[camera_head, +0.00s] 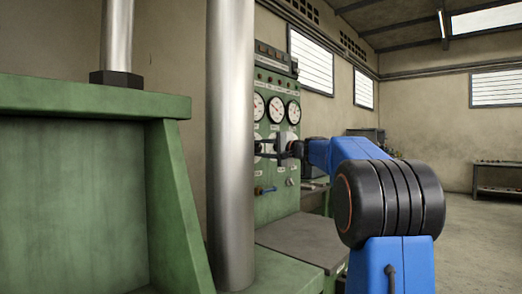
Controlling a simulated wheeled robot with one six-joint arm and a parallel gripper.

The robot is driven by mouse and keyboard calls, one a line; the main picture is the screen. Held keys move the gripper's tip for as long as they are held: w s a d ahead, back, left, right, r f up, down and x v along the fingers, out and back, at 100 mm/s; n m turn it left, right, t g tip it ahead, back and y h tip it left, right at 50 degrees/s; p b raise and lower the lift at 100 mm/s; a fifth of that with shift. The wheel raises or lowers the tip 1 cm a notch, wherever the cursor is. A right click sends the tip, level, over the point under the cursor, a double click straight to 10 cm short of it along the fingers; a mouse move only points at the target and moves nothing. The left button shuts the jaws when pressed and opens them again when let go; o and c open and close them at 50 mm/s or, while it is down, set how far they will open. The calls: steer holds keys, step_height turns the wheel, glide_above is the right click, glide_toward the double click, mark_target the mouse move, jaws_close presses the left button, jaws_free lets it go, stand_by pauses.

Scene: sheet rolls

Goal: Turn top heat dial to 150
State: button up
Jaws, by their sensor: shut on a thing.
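A green control panel (275,189) stands in the middle of the view, with several round white gauges (276,109) in a row. Below them is a row of dark dials, mostly covered by my gripper (279,147). My gripper reaches in from the right at the end of my blue arm and meets the panel front at this row. It is shut on a dial there. The dial's own face and its number marks are hidden or too small to read, so I cannot tell its setting or which dial it is.
A thick steel column (231,150) stands just left of the panel and hides its left part. A green machine frame (80,180) fills the left. A flat grey-topped surface (300,240) lies below the panel. Open floor and a distant bench (497,180) are at the right.

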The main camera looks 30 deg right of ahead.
steer(key=m, duration=0.4)
steer(key=shift+m, duration=0.3)
steer(key=m, duration=0.4)
steer(key=shift+m, duration=0.4)
steer(key=shift+f, duration=0.1)
steer(key=o, duration=1)
steer(key=shift+d, duration=0.1)
steer(key=shift+o, duration=0.2)
steer(key=shift+s, duration=0.1)
steer(key=v, duration=1.7)
